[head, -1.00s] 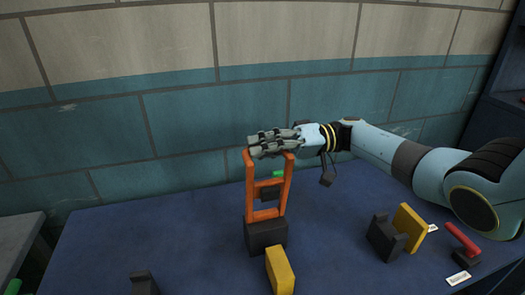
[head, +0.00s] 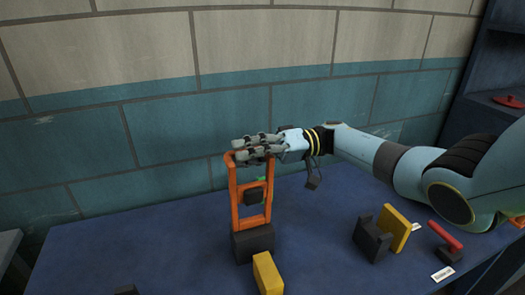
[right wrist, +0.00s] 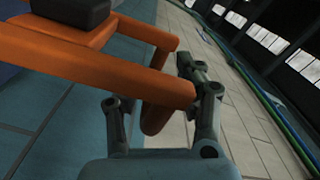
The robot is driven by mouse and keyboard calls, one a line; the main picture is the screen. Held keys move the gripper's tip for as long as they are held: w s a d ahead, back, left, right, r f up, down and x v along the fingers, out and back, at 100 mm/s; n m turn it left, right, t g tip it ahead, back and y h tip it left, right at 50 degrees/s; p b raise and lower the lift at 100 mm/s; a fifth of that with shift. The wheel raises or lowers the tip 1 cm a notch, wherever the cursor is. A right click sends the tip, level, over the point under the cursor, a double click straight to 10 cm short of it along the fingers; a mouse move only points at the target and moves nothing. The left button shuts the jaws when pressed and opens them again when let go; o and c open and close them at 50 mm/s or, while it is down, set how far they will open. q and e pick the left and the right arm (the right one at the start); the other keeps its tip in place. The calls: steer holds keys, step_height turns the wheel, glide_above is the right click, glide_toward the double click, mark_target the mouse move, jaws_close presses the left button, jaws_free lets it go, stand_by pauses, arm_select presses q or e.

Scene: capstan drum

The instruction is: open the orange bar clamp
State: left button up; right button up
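The orange bar clamp (head: 234,196) stands as an upright orange frame on a dark block (head: 254,243) near the middle of the table. A small dark block (head: 254,194) shows through the frame. My right gripper (head: 250,149) is at the frame's top, its fingers reaching left over it. In the right wrist view the orange bars (right wrist: 100,62) pass in front of and between the fingers of the right gripper (right wrist: 160,105). The fingers stand apart, with a gap beside the orange crosspiece on the left. Contact on the right cannot be told. My left gripper is not in view.
A yellow block (head: 267,274) lies just in front of the clamp. To the right are a dark bracket (head: 371,240) with a yellow plate (head: 396,229) and a red-handled piece (head: 445,236). A tiled wall (head: 150,140) is behind. The table's left is mostly clear.

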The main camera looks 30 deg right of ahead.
steer(key=v, duration=1.1)
steer(key=shift+w, duration=0.1)
steer(key=shift+c, duration=0.2)
